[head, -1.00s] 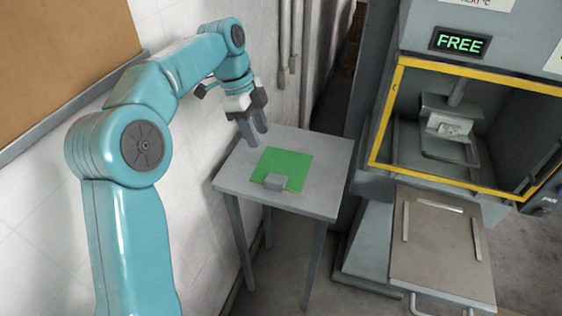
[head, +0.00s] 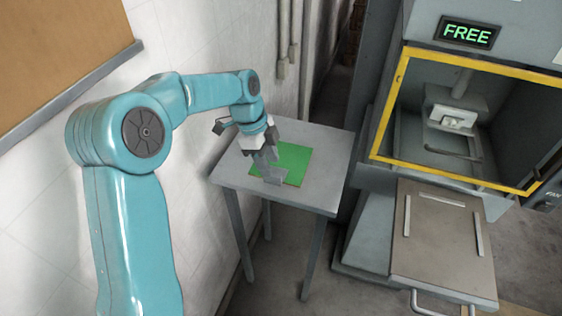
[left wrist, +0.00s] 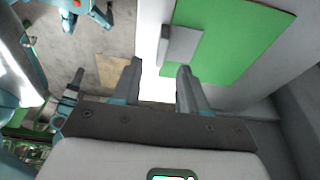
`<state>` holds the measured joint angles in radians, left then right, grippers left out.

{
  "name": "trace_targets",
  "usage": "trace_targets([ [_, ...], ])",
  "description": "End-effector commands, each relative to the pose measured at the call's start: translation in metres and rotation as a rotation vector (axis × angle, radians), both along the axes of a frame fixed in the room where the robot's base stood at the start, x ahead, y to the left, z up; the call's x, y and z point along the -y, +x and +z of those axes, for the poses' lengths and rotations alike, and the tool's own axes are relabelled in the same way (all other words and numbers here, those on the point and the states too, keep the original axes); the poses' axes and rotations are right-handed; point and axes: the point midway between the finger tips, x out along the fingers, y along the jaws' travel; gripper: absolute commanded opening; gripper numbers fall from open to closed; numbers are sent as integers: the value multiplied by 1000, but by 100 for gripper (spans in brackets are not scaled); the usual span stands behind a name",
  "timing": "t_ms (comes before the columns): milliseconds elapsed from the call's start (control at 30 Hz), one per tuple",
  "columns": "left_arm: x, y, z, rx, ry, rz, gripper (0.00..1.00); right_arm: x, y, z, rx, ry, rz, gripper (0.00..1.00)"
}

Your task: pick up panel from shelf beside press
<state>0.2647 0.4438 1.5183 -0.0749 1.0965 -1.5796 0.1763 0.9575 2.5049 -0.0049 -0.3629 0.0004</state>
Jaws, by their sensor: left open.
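The green panel (head: 293,160) lies flat on the grey shelf table (head: 330,165) beside the press (head: 460,120). A small grey block sits at the panel's near edge; it shows in the left wrist view (left wrist: 180,46). My left gripper (head: 267,167) is over the near left part of the panel, pointing down, and hides part of it and of the block. In the left wrist view its two fingers (left wrist: 160,78) are apart with nothing between them, and the panel (left wrist: 230,35) lies beyond them. What looks like my right gripper (left wrist: 69,22) is small at the top left there.
The press has a yellow-framed opening and a lit FREE sign (head: 467,33). A flat tray (head: 443,235) with a handle juts out in front of it. The white wall (head: 190,190) runs close along the table's left side.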

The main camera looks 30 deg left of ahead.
Motion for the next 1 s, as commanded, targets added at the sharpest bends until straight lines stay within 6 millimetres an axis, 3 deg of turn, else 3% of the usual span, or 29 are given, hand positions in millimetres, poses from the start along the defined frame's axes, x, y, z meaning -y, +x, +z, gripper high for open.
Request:
trace_targets([
  [200,4,-2,-33,-4,-1,0,43,0,0,7,0,0,0,43],
  [500,6,0,-40,-1,0,1,43,0,0,7,0,0,0,43],
  [633,6,0,-40,-1,0,1,1,0,0,7,0,0,0,43],
  [1000,6,0,-38,0,0,0,0,0,0,7,0,0,0,43],
])
